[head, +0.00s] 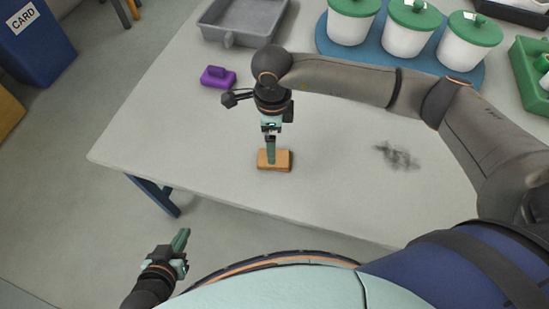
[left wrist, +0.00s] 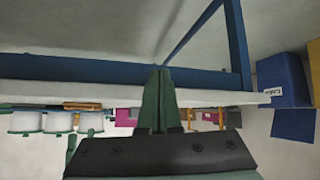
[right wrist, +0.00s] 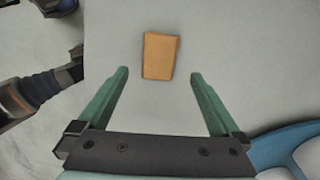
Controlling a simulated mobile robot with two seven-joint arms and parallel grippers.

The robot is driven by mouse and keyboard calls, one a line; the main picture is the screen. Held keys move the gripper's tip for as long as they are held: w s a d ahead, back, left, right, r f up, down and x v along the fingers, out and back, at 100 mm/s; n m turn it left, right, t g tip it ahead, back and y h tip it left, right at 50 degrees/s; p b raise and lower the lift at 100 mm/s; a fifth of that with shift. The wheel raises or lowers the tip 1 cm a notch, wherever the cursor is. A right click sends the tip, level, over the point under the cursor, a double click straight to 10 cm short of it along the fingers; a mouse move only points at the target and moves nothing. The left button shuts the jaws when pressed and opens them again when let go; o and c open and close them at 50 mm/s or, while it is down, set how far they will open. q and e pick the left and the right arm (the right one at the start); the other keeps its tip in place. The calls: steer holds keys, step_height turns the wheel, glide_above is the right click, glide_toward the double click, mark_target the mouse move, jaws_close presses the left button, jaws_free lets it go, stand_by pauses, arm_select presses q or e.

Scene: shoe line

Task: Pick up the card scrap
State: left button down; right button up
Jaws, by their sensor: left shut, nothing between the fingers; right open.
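An orange-brown block-like piece (head: 284,167), which appears to be the card scrap, lies flat on the light table near its front edge. My right gripper (head: 271,161) points down over it in the head view. In the right wrist view the piece (right wrist: 160,56) lies in line with the gap between the open, empty fingers (right wrist: 160,72), mostly beyond their tips. Whether the fingers touch it I cannot tell. My left gripper (head: 182,236) is shut and empty, off the table at the lower left. Its closed fingers (left wrist: 158,72) show in the left wrist view.
White tubs with green lids (head: 408,30) stand on a blue mat at the back. A blue CARD bin (head: 38,48) stands on the floor.

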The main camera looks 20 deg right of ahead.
steer(key=shift+f, duration=1.25)
step_height(320, 180, down, 5)
steer(key=shift+r+b, duration=0.1)
steer(key=shift+b, duration=0.45)
arm_select(q)
steer(key=w+r+t, duration=0.2)
steer(key=r, duration=0.1)
steer(key=w+r, duration=0.1)
steer(key=shift+w+a+r+t, duration=0.25)
steer(key=shift+w+r+t, duration=0.05)
steer(key=shift+w+t, duration=0.1)
arm_select(e)
steer(key=c, duration=1.3)
arm_select(q)
steer(key=shift+s, duration=0.1)
arm_select(e)
steer(key=shift+r, duration=0.15)
